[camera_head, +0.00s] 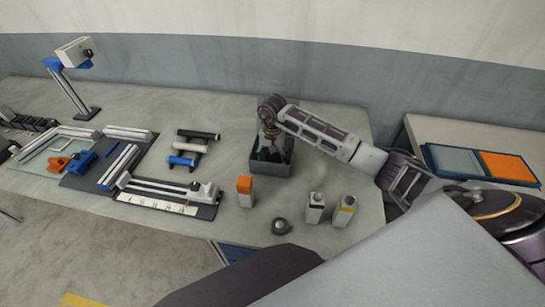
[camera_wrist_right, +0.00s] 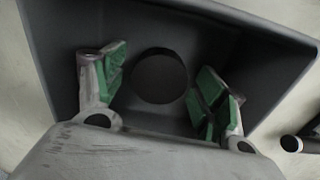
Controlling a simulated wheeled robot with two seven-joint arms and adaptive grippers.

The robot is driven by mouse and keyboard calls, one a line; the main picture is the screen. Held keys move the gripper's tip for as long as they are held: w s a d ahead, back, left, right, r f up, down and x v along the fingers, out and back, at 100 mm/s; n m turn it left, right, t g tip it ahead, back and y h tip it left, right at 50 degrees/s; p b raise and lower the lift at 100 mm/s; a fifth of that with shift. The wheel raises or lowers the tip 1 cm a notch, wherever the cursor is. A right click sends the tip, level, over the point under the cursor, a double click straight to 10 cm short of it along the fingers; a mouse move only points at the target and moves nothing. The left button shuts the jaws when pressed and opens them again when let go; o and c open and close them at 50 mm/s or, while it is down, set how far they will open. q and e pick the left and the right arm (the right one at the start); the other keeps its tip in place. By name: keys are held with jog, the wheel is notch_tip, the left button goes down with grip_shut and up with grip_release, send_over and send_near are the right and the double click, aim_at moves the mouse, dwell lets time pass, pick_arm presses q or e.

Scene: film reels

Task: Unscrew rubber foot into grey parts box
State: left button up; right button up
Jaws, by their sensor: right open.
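The grey parts box (camera_head: 268,169) stands near the back of the table, and its inside walls fill much of the right wrist view (camera_wrist_right: 58,45). My right gripper (camera_head: 270,146) points down into or just over the box. In the wrist view its two green-padded fingers (camera_wrist_right: 162,84) are wide apart with nothing between the pads. A dark round disc (camera_wrist_right: 158,75), which looks like the rubber foot, shows against the box floor between the fingers; I cannot tell its height exactly. My left gripper is not in view.
Black, white and blue rolls (camera_head: 185,161) lie left of the box. An orange-capped bottle (camera_head: 245,191), two white bottles (camera_head: 315,207) and a small grey round part (camera_head: 280,226) stand in front. Rail devices (camera_head: 165,190) and a lamp (camera_head: 75,75) are further left.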

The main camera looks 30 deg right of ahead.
aim_at(272, 157)
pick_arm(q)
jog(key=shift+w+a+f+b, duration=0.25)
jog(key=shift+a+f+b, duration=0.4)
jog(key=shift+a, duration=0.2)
pick_arm(e)
notch_tip(272, 157, up, 12)
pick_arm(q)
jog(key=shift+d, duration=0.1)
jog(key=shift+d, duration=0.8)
